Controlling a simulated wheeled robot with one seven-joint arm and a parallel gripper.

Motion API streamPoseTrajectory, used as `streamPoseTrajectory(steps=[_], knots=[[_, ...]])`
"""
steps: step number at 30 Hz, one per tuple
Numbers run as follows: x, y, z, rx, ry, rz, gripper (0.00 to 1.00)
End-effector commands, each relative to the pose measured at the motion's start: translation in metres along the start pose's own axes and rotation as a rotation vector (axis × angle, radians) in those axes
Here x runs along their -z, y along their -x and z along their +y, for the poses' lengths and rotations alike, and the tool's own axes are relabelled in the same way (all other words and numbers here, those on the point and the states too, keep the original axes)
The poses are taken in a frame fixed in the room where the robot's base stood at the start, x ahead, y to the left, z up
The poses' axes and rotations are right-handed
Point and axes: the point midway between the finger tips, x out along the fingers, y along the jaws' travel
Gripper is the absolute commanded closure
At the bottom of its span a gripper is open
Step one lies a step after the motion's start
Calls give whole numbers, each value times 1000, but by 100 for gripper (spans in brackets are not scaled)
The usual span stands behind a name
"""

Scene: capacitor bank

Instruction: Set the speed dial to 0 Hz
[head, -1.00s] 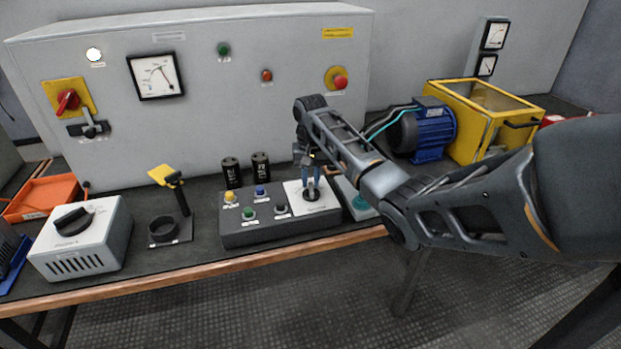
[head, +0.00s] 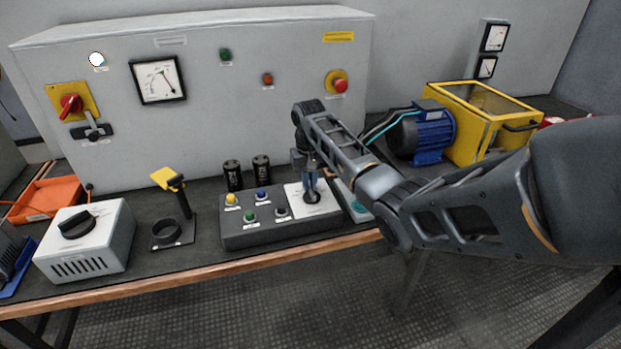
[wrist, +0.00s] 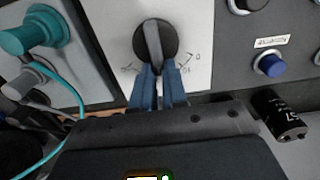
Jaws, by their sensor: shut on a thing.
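The speed dial is a round black knob (wrist: 155,41) with a raised grip bar, on a white plate (wrist: 200,20) at the right end of the dark control box (head: 270,234). In the wrist view the bar stands nearly upright, and scale marks show on both sides below the knob. My gripper (wrist: 158,72) is shut on the dial's bar with its blue fingers. In the head view my gripper (head: 311,190) reaches down onto the dial (head: 312,197) from above, and the fingers partly hide it.
Yellow, blue, green and black buttons (head: 250,217) sit left of the dial on the same box. Two black capacitors (head: 247,173) stand just behind it. A teal knob (wrist: 35,32) with a cable is beside the box. The grey cabinet (head: 215,120) rises behind.

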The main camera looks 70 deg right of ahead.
Motion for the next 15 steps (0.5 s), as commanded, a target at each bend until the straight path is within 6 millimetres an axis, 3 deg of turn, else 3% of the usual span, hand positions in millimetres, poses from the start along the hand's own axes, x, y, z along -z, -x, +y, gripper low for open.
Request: streamPoseTrajectory(steps=[15], knots=[[-3,4,-13,1,485,0,100]])
